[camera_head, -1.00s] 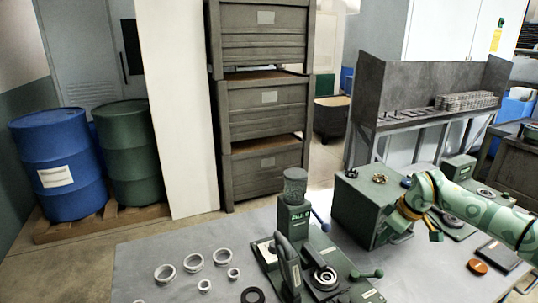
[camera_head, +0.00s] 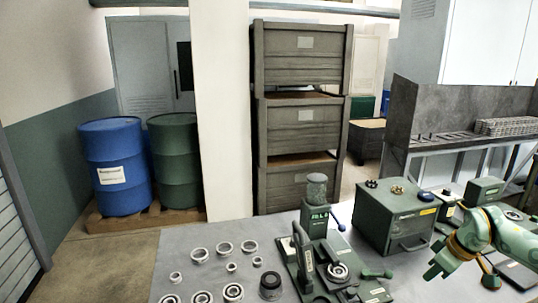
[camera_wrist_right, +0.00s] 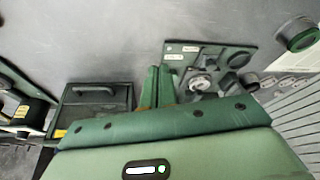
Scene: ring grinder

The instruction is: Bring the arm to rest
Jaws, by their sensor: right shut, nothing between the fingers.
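My right gripper (camera_head: 436,271) is shut and empty. It is held in front of the green drawer box (camera_head: 389,232), to the right of the green ring grinder (camera_head: 340,268). In the right wrist view its two green fingers (camera_wrist_right: 155,84) are together with nothing between them. There the drawer box (camera_wrist_right: 90,118) shows to the left of the fingers and the grinder (camera_wrist_right: 212,62) to the right. My arm comes in from the right edge of the head view. My left gripper is not in view.
Several metal rings (camera_head: 225,248) and a dark ring (camera_head: 270,284) lie on the grey table (camera_head: 180,250) left of the grinder. Small knobs (camera_head: 397,190) sit on top of the drawer box. Barrels (camera_head: 113,165) and stacked crates (camera_head: 300,125) stand behind.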

